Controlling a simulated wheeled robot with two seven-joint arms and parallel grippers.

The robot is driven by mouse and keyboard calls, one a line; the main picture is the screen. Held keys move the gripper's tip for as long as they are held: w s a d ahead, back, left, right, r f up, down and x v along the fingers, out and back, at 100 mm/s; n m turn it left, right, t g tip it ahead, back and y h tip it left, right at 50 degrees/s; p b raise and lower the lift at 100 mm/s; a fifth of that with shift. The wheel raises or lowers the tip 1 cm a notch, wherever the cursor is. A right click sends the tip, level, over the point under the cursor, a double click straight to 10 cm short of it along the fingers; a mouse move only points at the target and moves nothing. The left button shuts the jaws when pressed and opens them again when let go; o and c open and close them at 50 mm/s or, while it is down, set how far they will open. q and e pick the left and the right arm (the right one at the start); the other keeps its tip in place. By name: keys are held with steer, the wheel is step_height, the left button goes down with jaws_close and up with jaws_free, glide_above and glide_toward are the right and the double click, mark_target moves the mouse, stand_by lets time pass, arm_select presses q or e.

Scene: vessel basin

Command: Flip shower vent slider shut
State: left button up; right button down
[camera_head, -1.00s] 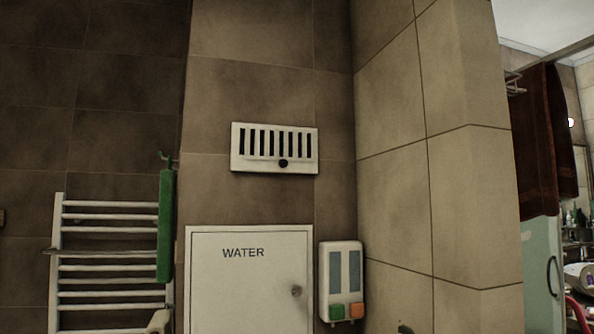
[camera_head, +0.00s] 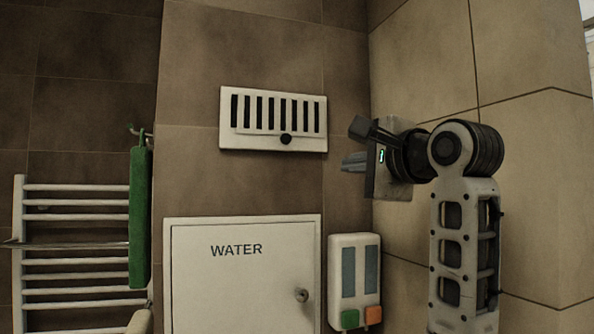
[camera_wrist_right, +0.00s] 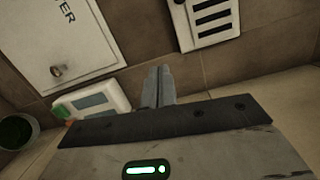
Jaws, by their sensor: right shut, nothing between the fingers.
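The shower vent (camera_head: 225,135) is a white wall plate with dark vertical slots showing. Its black round slider knob (camera_head: 286,139) sits on the lower part, right of the middle. Part of the vent plate (camera_wrist_right: 228,32) and its dark slots show at the top of the right wrist view, with the knob (camera_wrist_right: 178,2) at the picture edge. My right gripper (camera_head: 346,162) is right of the vent and slightly lower, apart from it. In the right wrist view its grey fingers (camera_wrist_right: 160,72) are together, with nothing between them. My left gripper is out of view.
Below the vent are a white WATER cabinet door (camera_head: 240,285) with a round knob and a wall dispenser (camera_head: 353,290) with green and orange buttons. A towel rail (camera_head: 75,262) with a green item is at left. A tiled wall (camera_head: 540,200) juts out at right.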

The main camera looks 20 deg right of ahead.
mark_target(285, 137)
steer(key=shift+m, duration=0.4)
steer(key=w+r+p, duration=0.1)
steer(key=w, duration=0.2)
steer(key=w+a+r+p, duration=0.1)
steer(key=w+r, duration=0.1)
steer(key=w+r+p, duration=0.1)
steer(key=w+p, duration=0.1)
steer(key=w, duration=0.1)
steer(key=shift+w+a+r, duration=0.2)
steer(key=shift+w+a, duration=0.1)
steer(key=shift+w, duration=0.05)
steer(key=a, duration=0.2)
steer(key=a+p, duration=0.1)
steer(key=shift+w+a+r+t, duration=0.15)
steer(key=shift+r+t, duration=0.1)
steer(key=shift+t, duration=0.05)
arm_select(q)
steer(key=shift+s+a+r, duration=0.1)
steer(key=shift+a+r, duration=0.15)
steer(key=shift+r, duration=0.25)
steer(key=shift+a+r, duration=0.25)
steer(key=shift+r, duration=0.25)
arm_select(e)
steer(key=shift+a, duration=0.35)
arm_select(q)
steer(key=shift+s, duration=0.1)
